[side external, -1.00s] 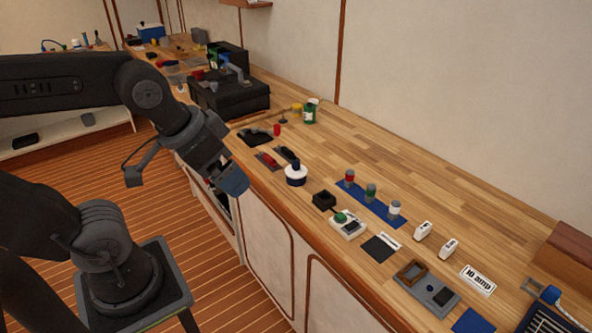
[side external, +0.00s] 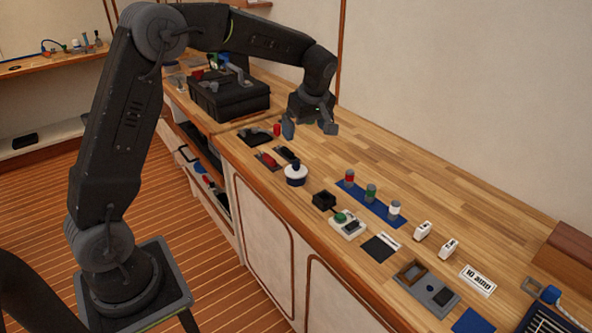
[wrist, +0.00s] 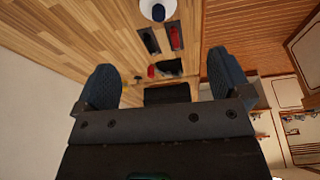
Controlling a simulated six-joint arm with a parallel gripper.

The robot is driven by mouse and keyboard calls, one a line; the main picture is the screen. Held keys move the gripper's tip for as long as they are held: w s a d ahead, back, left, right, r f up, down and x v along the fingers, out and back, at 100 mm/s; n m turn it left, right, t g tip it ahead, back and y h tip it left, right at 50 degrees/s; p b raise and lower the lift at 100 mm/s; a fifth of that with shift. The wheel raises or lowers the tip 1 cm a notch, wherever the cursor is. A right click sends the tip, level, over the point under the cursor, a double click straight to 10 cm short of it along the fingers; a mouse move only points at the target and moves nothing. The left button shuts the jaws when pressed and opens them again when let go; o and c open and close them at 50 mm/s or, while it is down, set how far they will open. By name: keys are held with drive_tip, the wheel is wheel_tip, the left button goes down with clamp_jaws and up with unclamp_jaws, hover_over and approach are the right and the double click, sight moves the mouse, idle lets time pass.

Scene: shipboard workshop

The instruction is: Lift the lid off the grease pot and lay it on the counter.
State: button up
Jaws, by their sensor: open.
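The grease pot (side external: 296,178) is a small round white and dark blue pot standing upright near the counter's front edge. Its lid is on, with a dark blue knob (side external: 296,163) on top. In the wrist view the lid (wrist: 158,9) shows as a pale disc with a blue knob, partly cut off at the top edge. My gripper (side external: 309,127) is over the counter, behind and slightly right of the pot in the side view, apart from it. Its blue fingers point down and stand wide apart with nothing between them; they also show in the wrist view (wrist: 166,82).
Two dark trays, one with a red item (side external: 268,160), lie just behind the pot. A black box (side external: 324,200) and a blue mat (side external: 382,214) with several small tins are to its right. A large black case (side external: 230,98) stands further left. The counter (side external: 430,185) towards the wall is clear.

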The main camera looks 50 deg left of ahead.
sight(296, 163)
drive_tip(key=shift+n, duration=0.4)
drive_tip(key=x, duration=1.5)
drive_tip(key=shift+w+a, duration=0.2)
drive_tip(key=shift+a, duration=0.15)
drive_tip(key=c, duration=0.9)
drive_tip(key=shift+c, duration=0.2)
wheel_tip(296, 163, up, 4)
drive_tip(key=shift+r, duration=0.2)
drive_tip(key=s+a+r, duration=0.6)
drive_tip(key=s+a, duration=0.1)
drive_tip(key=w+f+m+t+h, duration=0.1)
drive_tip(key=w+f+m+t, duration=0.1)
drive_tip(key=w+m, duration=0.7)
drive_tip(key=w+d+f, duration=0.3)
drive_tip(key=w+d, duration=0.1)
drive_tip(key=w+d+f, duration=0.4)
drive_tip(key=shift+f, duration=2.15)
